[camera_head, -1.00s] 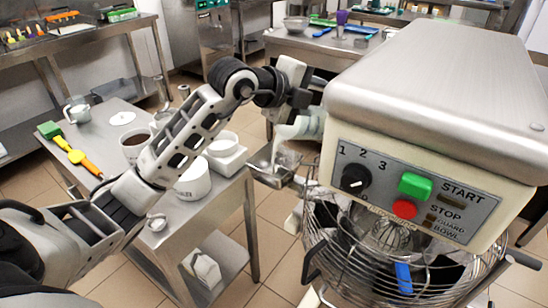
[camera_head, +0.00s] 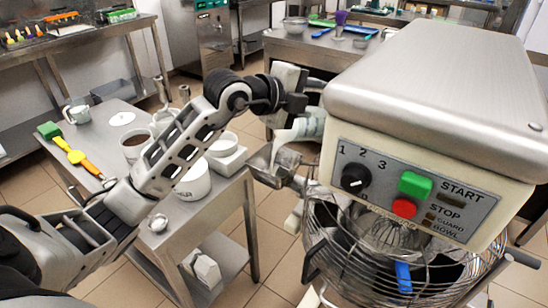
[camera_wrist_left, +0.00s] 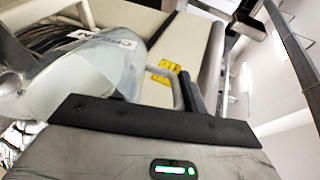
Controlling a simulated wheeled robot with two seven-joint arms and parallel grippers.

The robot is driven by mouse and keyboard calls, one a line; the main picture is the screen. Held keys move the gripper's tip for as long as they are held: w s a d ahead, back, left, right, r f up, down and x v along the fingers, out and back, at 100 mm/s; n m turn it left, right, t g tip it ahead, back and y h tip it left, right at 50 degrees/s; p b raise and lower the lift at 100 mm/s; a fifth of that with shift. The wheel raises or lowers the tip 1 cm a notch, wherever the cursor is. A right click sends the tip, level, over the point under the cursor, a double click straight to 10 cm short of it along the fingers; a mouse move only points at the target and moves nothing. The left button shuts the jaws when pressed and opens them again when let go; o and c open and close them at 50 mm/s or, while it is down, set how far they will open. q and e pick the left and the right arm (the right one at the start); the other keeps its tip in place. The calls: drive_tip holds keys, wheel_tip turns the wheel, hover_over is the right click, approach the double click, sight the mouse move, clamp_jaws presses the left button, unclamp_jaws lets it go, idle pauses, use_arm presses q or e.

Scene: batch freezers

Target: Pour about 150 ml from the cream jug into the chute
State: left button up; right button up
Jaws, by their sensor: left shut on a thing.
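My left gripper (camera_head: 292,97) is shut on the cream jug (camera_head: 311,124), a pale translucent jug. It holds the jug above the steel chute (camera_head: 268,174) at the left side of the mixer. Gripper and mixer hide part of the jug. In the left wrist view the jug (camera_wrist_left: 95,75) lies tilted, with dark markings on its wall. I cannot make out its cream level or a clear stream. My right gripper is not in view.
The mixer (camera_head: 430,80) with its control panel and wire guard (camera_head: 340,235) stands close on the right. A steel table (camera_head: 100,150) on the left holds white tubs, a brown-filled container (camera_head: 136,140), another jug (camera_head: 77,111) and a yellow-green tool (camera_head: 75,155).

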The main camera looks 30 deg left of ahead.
use_arm(q)
drive_tip(key=shift+s+a+r+t+b, duration=0.1)
drive_tip(key=shift+s+r+t+b, duration=0.15)
drive_tip(key=shift+b, duration=0.25)
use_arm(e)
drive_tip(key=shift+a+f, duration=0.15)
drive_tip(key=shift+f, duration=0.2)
use_arm(q)
drive_tip(key=shift+s+b, duration=0.1)
drive_tip(key=shift+b, duration=0.3)
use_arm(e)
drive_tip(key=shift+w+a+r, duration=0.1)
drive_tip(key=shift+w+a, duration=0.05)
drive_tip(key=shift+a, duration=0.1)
use_arm(q)
drive_tip(key=shift+s+a+r+t+h+b, duration=0.1)
drive_tip(key=shift+s+r+t+h+b, duration=0.15)
drive_tip(key=shift+t+b, duration=0.2)
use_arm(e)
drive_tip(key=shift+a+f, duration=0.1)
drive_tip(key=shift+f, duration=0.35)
use_arm(q)
drive_tip(key=shift+s+a+r+t+b, duration=0.15)
drive_tip(key=shift+t+b, duration=0.15)
drive_tip(key=shift+b, duration=0.2)
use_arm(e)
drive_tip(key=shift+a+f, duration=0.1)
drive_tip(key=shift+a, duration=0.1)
